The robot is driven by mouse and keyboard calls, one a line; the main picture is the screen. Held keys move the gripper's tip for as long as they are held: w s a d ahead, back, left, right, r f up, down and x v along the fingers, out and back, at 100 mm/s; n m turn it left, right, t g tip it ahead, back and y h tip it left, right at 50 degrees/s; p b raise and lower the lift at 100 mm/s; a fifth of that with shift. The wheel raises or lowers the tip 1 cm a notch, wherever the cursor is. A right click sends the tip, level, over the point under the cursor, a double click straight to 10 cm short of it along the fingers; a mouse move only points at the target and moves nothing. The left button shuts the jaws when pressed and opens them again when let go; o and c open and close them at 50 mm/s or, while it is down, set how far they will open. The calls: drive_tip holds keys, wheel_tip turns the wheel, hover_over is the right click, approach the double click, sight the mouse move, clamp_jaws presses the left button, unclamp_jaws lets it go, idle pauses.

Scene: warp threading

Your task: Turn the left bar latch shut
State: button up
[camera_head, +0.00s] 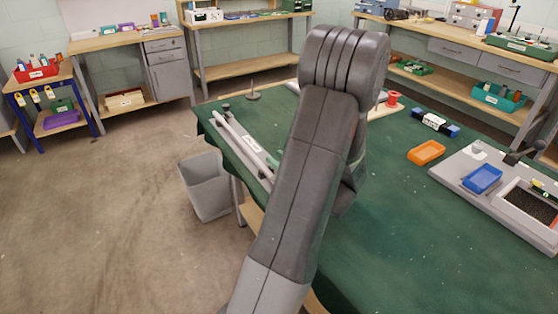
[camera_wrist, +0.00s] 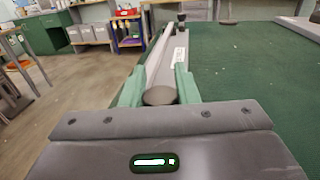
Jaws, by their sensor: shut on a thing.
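My gripper (camera_wrist: 160,86) fills the lower part of the wrist view. Its two green fingers stand on either side of a round, dark grey-brown knob-like piece (camera_wrist: 160,95) and are shut on it. I take this piece to be the latch, but its turned position cannot be told. A long pale bar (camera_wrist: 160,52) runs away from it, along the table's left edge, beside a pale strip with a white label (camera_wrist: 179,55). In the head view the pale bar (camera_head: 238,136) shows left of my arm. My arm hides most of the gripper and the latch there.
The green-covered table (camera_head: 410,230) carries an orange tray (camera_head: 426,152), a blue tray (camera_head: 482,179) on a grey board, and a red spool (camera_head: 392,99). A grey bin (camera_head: 205,185) stands on the floor left of the table. A thin post on a round base (camera_head: 253,94) stands near the far edge.

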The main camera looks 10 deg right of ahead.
drive_tip(key=m+h+b, duration=0.1)
drive_tip(key=m+t+h+b, duration=0.1)
drive_tip(key=h, duration=0.1)
drive_tip(key=shift+d+f+t, duration=0.1)
drive_tip(key=shift+f+t, duration=0.1)
drive_tip(key=shift+t, duration=0.1)
drive_tip(key=shift+w+d+r+m+t+h+b, duration=0.15)
drive_tip(key=shift+m+h+b, duration=0.25)
drive_tip(key=shift+m+h, duration=0.35)
drive_tip(key=shift+s+d+r+m+t+h+b, duration=0.15)
drive_tip(key=shift+m+h+b, duration=0.3)
drive_tip(key=shift+h, duration=0.5)
drive_tip(key=shift+w+f, duration=0.1)
drive_tip(key=o, duration=1)
drive_tip(key=shift+c, duration=0.2)
drive_tip(key=s, duration=0.4)
drive_tip(key=s+d, duration=0.1)
drive_tip(key=s, duration=0.8)
drive_tip(key=shift+s+d, duration=0.35)
drive_tip(key=shift+d, duration=0.05)
drive_tip(key=shift+w, duration=0.1)
